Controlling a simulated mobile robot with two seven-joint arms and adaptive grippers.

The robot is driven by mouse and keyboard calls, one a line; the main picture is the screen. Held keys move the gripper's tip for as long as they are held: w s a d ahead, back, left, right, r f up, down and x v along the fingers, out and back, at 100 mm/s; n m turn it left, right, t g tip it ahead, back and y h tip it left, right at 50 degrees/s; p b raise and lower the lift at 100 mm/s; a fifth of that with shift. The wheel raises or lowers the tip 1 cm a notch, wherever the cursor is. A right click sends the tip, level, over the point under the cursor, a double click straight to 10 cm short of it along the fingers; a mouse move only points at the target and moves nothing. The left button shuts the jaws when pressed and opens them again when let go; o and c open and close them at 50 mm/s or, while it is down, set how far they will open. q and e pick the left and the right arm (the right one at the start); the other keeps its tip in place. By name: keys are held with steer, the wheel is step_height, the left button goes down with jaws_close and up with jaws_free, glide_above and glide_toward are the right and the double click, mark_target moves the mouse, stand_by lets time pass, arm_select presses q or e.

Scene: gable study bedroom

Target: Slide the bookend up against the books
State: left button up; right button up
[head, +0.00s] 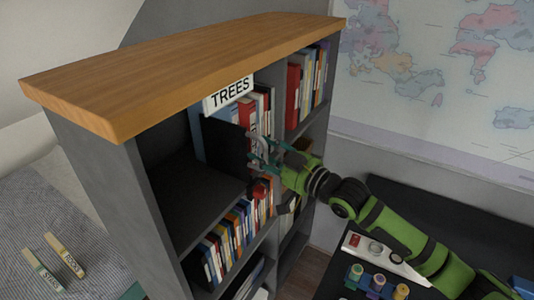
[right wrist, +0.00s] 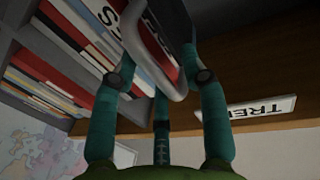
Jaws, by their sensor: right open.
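The bookend looks to be the tall dark panel (head: 228,150) standing on the upper left shelf, at the left end of the books. The row of books (head: 262,105) stands to its right, with white, red and dark spines. My right gripper (head: 262,157) is open at the front of this shelf, by the panel's right side. In the right wrist view, the teal fingers stand on either side of a white-edged, red and dark thing (right wrist: 158,50) with lettering. I cannot tell whether they touch it. My left gripper is not in view.
The grey bookcase (head: 85,165) has a wooden top (head: 180,65) and a TREES sign (head: 229,94). The shelf left of the panel is bare (head: 195,205). More books (head: 235,230) fill the shelf below. A dark desk (head: 335,275) with small coloured pots (head: 376,285) lies under my right arm.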

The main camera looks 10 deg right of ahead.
steer(key=v, duration=1.2)
steer(key=shift+f, duration=0.1)
